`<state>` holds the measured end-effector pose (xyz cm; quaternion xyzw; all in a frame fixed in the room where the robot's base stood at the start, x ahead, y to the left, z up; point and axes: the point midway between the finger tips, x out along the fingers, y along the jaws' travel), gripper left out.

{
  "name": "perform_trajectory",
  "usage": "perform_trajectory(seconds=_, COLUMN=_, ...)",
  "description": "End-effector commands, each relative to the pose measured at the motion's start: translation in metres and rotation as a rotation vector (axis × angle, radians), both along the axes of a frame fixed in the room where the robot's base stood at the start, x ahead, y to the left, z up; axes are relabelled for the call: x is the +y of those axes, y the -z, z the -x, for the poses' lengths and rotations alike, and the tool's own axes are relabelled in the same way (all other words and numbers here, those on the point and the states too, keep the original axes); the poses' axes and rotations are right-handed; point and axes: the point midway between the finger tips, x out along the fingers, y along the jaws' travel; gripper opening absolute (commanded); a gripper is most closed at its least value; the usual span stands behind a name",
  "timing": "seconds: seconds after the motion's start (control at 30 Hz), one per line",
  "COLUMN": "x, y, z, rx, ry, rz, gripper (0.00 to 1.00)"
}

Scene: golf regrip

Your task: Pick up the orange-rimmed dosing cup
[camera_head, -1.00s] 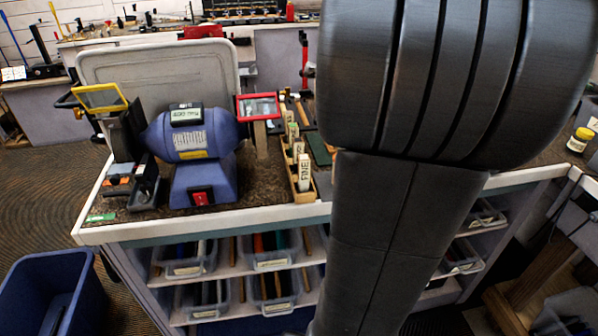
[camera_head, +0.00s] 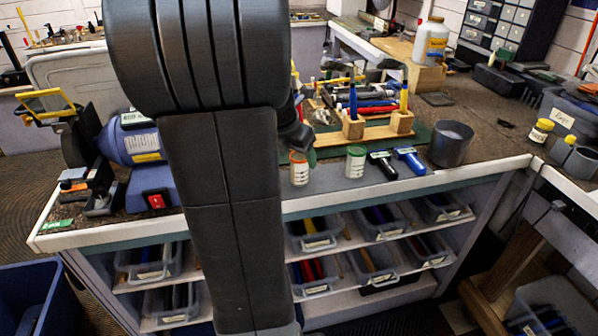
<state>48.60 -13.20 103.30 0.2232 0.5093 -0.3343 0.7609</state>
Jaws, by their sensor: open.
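The orange-rimmed dosing cup (camera_head: 299,170) stands upright near the front edge of the bench, just right of my dark arm. It is a small clear cup with printed markings. A similar green-rimmed cup (camera_head: 355,162) stands to its right. A dark part of my gripper (camera_head: 297,134) shows from behind my arm, above and behind the orange-rimmed cup and apart from it. Most of the gripper is hidden by the arm. Nothing held shows.
Wooden blocks (camera_head: 401,123) holding upright tools are behind. A blue bench grinder (camera_head: 130,140) is left of my arm. Bins fill the shelves below.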

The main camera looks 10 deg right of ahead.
Motion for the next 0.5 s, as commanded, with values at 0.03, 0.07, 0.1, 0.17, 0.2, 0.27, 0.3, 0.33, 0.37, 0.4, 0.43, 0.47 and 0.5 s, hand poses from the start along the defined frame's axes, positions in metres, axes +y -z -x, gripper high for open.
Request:
perform_trajectory(seconds=0.03, x=-0.001, y=0.003, z=0.000, rx=0.001, ry=0.000, rz=0.000, gripper=0.68)
perform_trajectory(seconds=0.07, x=-0.001, y=0.004, z=-0.001, rx=0.000, ry=0.000, rz=0.000, gripper=0.68)
perform_trajectory(seconds=0.1, x=-0.002, y=0.006, z=-0.002, rx=0.000, ry=0.000, rz=0.000, gripper=0.68)
perform_trajectory(seconds=0.17, x=-0.003, y=0.012, z=-0.004, rx=0.002, ry=-0.001, rz=0.000, gripper=0.68)
perform_trajectory(seconds=0.2, x=-0.004, y=0.017, z=-0.005, rx=0.003, ry=0.000, rz=0.000, gripper=0.68)
perform_trajectory(seconds=0.27, x=-0.007, y=0.026, z=-0.009, rx=0.003, ry=-0.001, rz=0.000, gripper=0.68)
perform_trajectory(seconds=0.3, x=-0.008, y=0.031, z=-0.011, rx=0.003, ry=-0.001, rz=0.001, gripper=0.68)
perform_trajectory(seconds=0.33, x=-0.009, y=0.035, z=-0.012, rx=0.003, ry=-0.001, rz=0.000, gripper=0.68)
perform_trajectory(seconds=0.37, x=-0.011, y=0.039, z=-0.013, rx=0.002, ry=0.000, rz=0.001, gripper=0.68)
perform_trajectory(seconds=0.4, x=-0.012, y=0.044, z=-0.014, rx=0.001, ry=0.000, rz=0.000, gripper=0.68)
perform_trajectory(seconds=0.43, x=-0.013, y=0.047, z=-0.015, rx=0.002, ry=0.001, rz=0.001, gripper=0.68)
perform_trajectory(seconds=0.47, x=-0.013, y=0.049, z=-0.015, rx=0.001, ry=0.000, rz=0.000, gripper=0.68)
perform_trajectory(seconds=0.5, x=-0.014, y=0.050, z=-0.016, rx=0.000, ry=0.000, rz=0.000, gripper=0.68)
